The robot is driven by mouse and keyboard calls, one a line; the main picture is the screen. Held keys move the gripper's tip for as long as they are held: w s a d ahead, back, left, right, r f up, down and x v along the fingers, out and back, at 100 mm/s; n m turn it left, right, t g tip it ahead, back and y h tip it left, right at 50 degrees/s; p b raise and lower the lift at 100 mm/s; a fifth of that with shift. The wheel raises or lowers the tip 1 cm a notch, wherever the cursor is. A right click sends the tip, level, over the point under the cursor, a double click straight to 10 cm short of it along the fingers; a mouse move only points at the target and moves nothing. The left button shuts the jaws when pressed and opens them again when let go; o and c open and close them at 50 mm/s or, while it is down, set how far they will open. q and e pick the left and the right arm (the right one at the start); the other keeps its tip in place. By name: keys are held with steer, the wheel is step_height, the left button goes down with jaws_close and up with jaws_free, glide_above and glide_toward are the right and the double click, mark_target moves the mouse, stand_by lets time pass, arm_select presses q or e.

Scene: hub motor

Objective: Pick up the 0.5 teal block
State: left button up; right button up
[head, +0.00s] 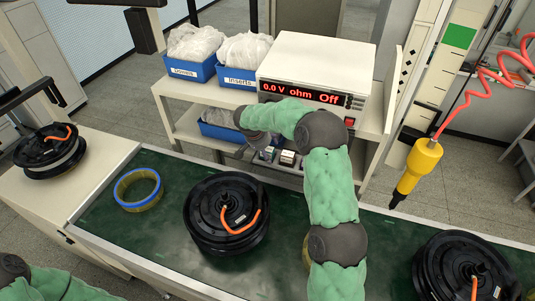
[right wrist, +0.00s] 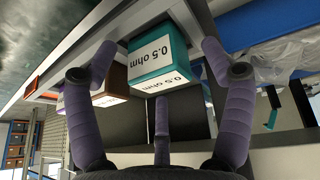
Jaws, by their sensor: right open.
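The teal block (right wrist: 155,62) shows in the right wrist view, with white faces printed "0.5 ohm". It sits on a light shelf edge, between the spread fingers of my right gripper (right wrist: 161,38). The gripper is open, with a finger on either side of the block and a third finger below it in the picture. I cannot tell whether any finger touches the block. In the head view my right gripper (head: 250,143) reaches down to the cart's lower shelf, beside a few small blocks (head: 287,158). My left gripper is out of view.
A brown block (right wrist: 108,82) stands left of the teal one in the wrist view. Blue bins (head: 190,72) and a resistance meter (head: 312,75) stand on the cart (head: 376,110). A hub motor (head: 226,213) and a blue-rimmed ring (head: 138,189) lie on the green bench.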

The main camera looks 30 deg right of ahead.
steer(key=c, duration=1.4)
